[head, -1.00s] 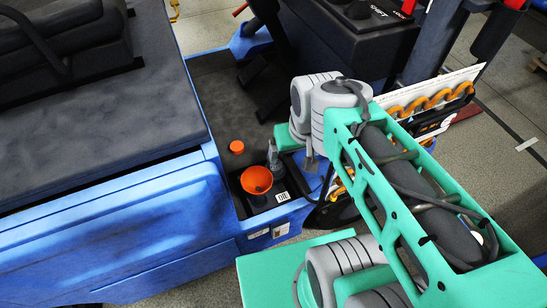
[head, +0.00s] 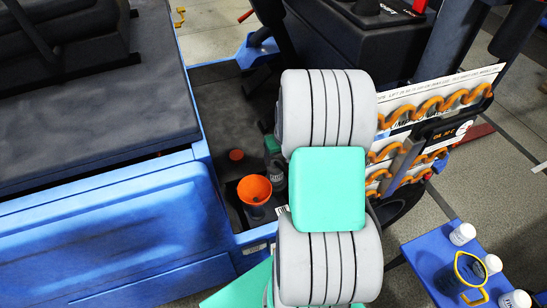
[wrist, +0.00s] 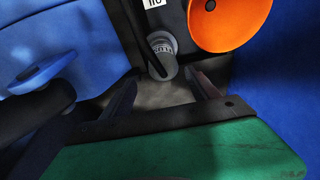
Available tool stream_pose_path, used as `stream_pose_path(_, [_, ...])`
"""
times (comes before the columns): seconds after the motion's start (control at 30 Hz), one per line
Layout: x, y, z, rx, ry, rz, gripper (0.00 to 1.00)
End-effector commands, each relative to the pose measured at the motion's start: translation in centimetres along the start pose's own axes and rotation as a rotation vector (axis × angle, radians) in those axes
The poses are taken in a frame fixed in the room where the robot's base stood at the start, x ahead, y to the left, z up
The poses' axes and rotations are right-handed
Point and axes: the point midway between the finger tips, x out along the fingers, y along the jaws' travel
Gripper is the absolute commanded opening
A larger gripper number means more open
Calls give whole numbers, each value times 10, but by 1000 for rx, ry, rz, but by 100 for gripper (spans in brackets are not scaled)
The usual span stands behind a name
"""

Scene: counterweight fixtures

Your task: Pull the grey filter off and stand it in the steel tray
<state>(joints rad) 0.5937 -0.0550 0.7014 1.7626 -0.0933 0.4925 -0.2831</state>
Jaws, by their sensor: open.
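The grey filter (wrist: 161,46) is a short ribbed cylinder with printed marks, at the top middle of the wrist view. In the head view the grey filter (head: 279,176) stands close behind an orange funnel, partly hidden by my arm. My gripper (wrist: 164,88) is open and empty in the wrist view. Its two dark fingers point toward the filter, which shows beyond and between the tips, with no contact visible. In the head view my arm hides most of the gripper. I cannot make out a steel tray in either view.
The orange funnel (head: 254,188) stands right beside the filter, also in the wrist view (wrist: 230,22). Blue body panels (head: 120,240) wall the bay on the left. A blue stand (head: 425,255) with white bottles and a jug is at right.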

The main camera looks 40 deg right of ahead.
Motion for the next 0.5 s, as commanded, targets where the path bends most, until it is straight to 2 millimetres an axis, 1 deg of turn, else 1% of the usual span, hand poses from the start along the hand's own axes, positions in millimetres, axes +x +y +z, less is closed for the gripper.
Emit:
stream_pose_path(0.03, [13,-2,2,-4,-2,-2,70])
stream_pose_path(0.2, [42,-5,2,-8,-3,-3,70])
stream_pose_path(0.4, [72,-4,2,-6,-3,-2,70])
stream_pose_path(0.5, [83,-3,2,-5,-3,-2,70])
